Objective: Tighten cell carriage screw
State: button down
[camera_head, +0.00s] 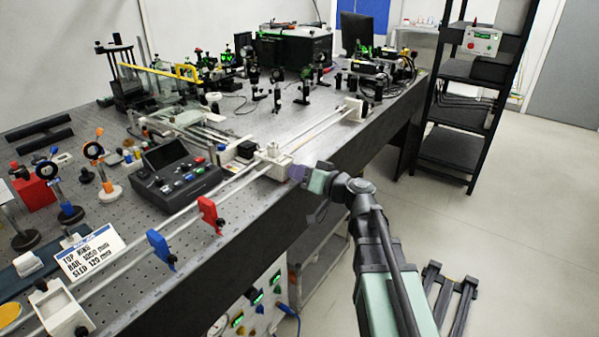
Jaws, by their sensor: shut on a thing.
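The cell carriage (272,162) is a cream block riding on the two pale rails at the bench's front edge, near the middle of the view. A small light piece stands on its top. My gripper (296,173) reaches in from the right and is at the carriage's right side, facing the aisle. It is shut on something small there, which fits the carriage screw. The screw itself is hidden by the fingers, so its turn cannot be seen.
A dark control box (178,178) stands left of the carriage. A white sign (88,254) is at front left. A black shelf rack (455,120) stands at right; the floor aisle is mostly free.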

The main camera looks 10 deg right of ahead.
jog(key=m, duration=2.1)
jog(key=shift+r, duration=0.1)
jog(key=shift+m, duration=0.3)
jog(key=c, duration=1.1)
grip_release()
jog(key=shift+s, duration=0.1)
jog(key=v, duration=1)
jog(key=shift+s+d, duration=0.2)
jog(key=shift+d, duration=0.05)
